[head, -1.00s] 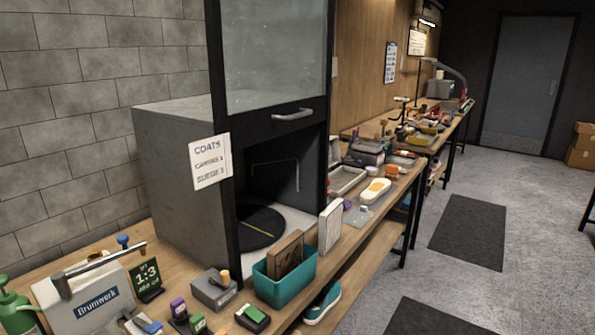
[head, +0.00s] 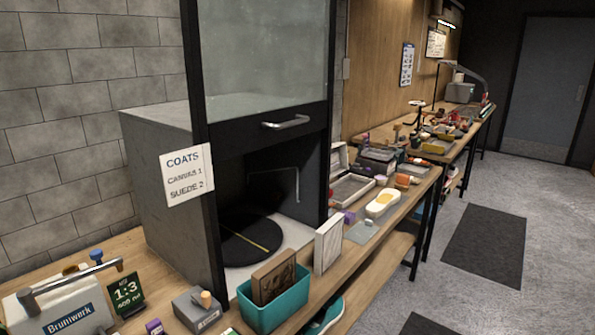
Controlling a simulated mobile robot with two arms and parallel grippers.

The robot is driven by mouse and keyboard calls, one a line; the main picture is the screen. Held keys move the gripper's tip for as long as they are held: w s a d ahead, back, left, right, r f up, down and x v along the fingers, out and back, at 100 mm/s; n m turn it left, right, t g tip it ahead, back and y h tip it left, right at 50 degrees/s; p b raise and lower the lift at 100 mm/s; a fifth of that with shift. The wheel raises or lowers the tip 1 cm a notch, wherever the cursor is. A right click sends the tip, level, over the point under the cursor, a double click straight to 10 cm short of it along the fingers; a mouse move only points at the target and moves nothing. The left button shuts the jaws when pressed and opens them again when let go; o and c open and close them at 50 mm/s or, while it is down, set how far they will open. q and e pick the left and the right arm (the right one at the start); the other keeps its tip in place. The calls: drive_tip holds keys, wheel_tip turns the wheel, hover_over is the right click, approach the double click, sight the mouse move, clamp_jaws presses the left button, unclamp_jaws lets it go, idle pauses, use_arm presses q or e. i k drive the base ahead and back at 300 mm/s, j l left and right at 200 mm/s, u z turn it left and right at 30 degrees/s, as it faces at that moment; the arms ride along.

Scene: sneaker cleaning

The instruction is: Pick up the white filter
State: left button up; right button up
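The white filter (head: 328,244) is a flat, upright panel with a pale face, standing on the wooden bench just right of the teal bin (head: 278,307). A brown, dirty-looking panel (head: 274,279) stands in the teal bin. The grey spray booth (head: 170,190) is behind them, with its glass sash (head: 265,60) raised and a dark round turntable (head: 250,238) inside. Neither of my grippers is in the head view.
An open grey tray (head: 352,190) and a white sole-shaped item (head: 382,203) lie farther along the bench. The floor (head: 400,290) at right is clear apart from dark mats.

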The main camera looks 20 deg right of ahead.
sight(328, 239)
drive_tip(key=i+l+u, duration=0.1)
drive_tip(key=l, duration=0.35)
drive_tip(key=i+l+u, duration=0.1)
drive_tip(key=i+l, duration=0.15)
drive_tip(key=l, duration=0.2)
drive_tip(key=i+l+u, duration=0.1)
drive_tip(key=l, duration=0.35)
drive_tip(key=i+l+u, duration=0.1)
drive_tip(key=l, duration=0.35)
drive_tip(key=i+l, duration=0.2)
drive_tip(key=l, duration=0.3)
drive_tip(key=i+l+u, duration=0.15)
drive_tip(key=l, duration=0.3)
drive_tip(key=l+u, duration=0.1)
drive_tip(key=l, duration=0.4)
drive_tip(key=i+l+u, duration=0.1)
drive_tip(key=l+u, duration=0.15)
drive_tip(key=u, duration=0.15)
drive_tip(key=i+l+u, duration=0.1)
drive_tip(key=l+u, duration=0.2)
drive_tip(key=u, duration=0.15)
